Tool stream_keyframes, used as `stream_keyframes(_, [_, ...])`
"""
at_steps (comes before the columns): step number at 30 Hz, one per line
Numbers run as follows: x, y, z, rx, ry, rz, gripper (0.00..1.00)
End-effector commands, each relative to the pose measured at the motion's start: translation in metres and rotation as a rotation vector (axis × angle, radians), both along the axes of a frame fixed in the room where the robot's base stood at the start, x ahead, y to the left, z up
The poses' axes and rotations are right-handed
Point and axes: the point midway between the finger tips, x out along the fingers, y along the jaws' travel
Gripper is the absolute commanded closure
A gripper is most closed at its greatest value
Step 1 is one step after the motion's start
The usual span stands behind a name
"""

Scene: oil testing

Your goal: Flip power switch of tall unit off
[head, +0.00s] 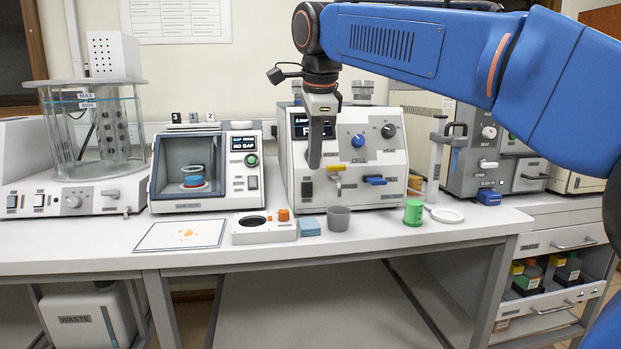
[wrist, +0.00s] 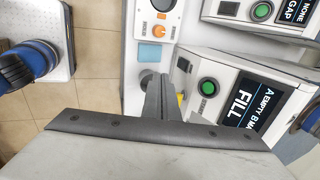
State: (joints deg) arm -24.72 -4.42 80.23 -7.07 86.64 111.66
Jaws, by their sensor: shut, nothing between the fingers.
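A white unit (head: 370,150) with a blue CELL knob, a HEAT knob and a screen stands in the middle of the bench; it is taller than the boxed tester to its left. Its black rocker switch (head: 307,190) is low at the front left; which way it is set I cannot tell. The wrist view shows this switch (wrist: 183,65) beside the green button (wrist: 208,87) and a screen reading FILL (wrist: 247,100). My gripper (head: 315,164) points down in front of the unit's left part, shut and empty, above the switch. The fingers (wrist: 158,95) also show in the wrist view.
A yellow lever (head: 335,168) and a blue lever (head: 375,180) stick out of the unit's front. A grey cup (head: 338,218), blue pad (head: 309,227) and green cup (head: 413,212) stand before it. The boxed tester (head: 207,165) is left; a glass bath (head: 95,130) is farther left.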

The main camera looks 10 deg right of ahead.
Motion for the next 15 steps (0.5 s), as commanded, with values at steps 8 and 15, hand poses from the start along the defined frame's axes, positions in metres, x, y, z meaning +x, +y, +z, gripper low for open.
stream_keyframes(8, [0.011,0.0,-0.035,-0.001,0.003,0.001,1.0])
stream_keyframes(15, [0.024,0.001,-0.073,-0.001,0.003,0.0,1.0])
